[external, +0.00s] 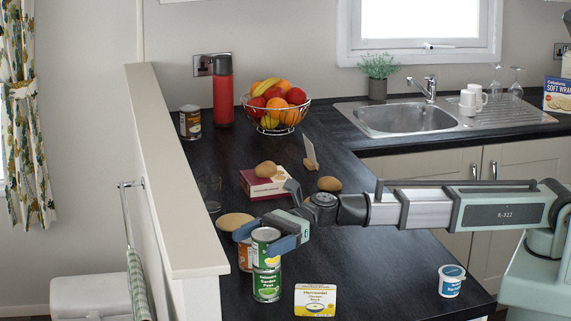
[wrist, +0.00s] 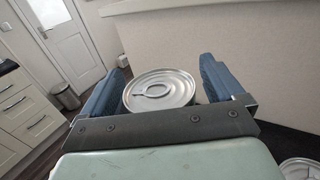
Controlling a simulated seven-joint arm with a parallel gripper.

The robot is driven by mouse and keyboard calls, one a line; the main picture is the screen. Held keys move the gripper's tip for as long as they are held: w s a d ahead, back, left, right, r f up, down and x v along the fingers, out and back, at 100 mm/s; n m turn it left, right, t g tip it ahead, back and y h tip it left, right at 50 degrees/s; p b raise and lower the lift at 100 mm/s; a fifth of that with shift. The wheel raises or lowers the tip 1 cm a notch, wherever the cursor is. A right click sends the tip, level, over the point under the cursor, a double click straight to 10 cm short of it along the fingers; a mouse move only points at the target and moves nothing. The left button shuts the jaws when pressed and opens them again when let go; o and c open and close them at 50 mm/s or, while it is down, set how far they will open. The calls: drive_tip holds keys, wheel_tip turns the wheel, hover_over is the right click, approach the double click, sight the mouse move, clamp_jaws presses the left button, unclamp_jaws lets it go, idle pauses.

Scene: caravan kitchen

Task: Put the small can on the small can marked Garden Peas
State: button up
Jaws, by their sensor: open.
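A small can (external: 266,248) with a green and yellow label stands upright on the green small can marked Garden Peas (external: 267,285) near the worktop's front left. Their edges meet in the external view, with no gap visible. My gripper (external: 266,236) is open, with its blue fingers either side of the upper can. In the wrist view, the upper can's ring-pull lid (wrist: 160,90) lies between the fingers (wrist: 164,62). A gap shows between the lid and the right finger. The Garden Peas can is hidden there beneath the upper can.
Another can (external: 245,256) stands close behind the stack, partly hidden. A yellow and white box (external: 315,300) stands just right of it. The low wall (external: 178,190) runs along the left. Worktop between box and white tub (external: 451,281) is clear.

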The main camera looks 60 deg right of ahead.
drive_tip(key=shift+r, duration=0.15)
drive_tip(key=shift+s+d, duration=0.1)
drive_tip(key=shift+d, duration=0.25)
drive_tip(key=v, duration=1.1)
